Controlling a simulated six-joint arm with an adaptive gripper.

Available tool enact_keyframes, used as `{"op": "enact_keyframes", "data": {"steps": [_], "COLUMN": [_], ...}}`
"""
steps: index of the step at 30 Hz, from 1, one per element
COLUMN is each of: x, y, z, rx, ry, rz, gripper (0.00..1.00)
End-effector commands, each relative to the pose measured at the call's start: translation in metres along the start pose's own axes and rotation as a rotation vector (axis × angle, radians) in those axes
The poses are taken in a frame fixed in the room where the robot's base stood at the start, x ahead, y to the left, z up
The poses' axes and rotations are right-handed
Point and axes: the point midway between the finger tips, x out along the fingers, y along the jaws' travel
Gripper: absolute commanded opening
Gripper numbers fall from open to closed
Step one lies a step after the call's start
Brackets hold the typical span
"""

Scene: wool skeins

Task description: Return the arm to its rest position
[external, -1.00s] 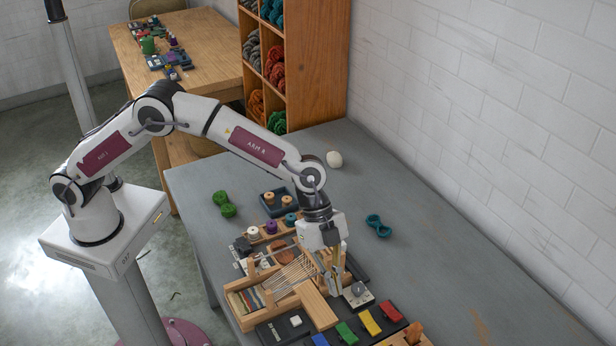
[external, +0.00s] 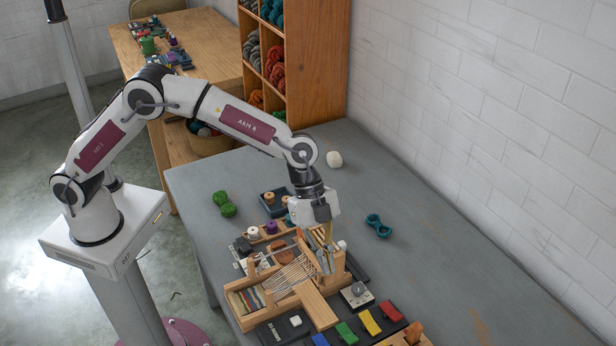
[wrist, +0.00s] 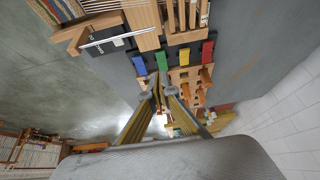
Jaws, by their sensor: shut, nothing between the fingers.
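My gripper (external: 327,262) is in the external view above the back right of the wooden loom (external: 318,306). Its fingers point down and are shut, with nothing between them. It hangs close over the loom's right upright; I cannot tell exactly how much gap there is. In the wrist view my gripper (wrist: 158,88) shows its two fingers converging to closed tips. My arm (external: 240,122) is bent at the elbow and reaches from the pedestal at the left across the grey table (external: 440,270).
A row of blue, green, yellow and red blocks (external: 370,322) lies in front of the loom. A teal skein (external: 378,226), green skein (external: 225,204) and white ball (external: 334,159) lie on the table. A wooden shelf (external: 318,60) stands behind. The table's right side is clear.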

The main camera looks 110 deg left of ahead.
Motion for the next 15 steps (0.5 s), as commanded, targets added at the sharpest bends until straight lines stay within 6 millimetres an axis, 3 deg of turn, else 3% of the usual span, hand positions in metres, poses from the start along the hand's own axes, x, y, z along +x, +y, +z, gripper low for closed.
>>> {"op": "enact_keyframes", "data": {"steps": [11,15], "x": [0.000,0.006], "y": [0.000,0.006], "z": [0.001,0.015], "rx": [-0.096,-0.193], "ry": [-0.004,-0.037], "rz": [0.000,0.011], "gripper": [0.00,0.00]}}
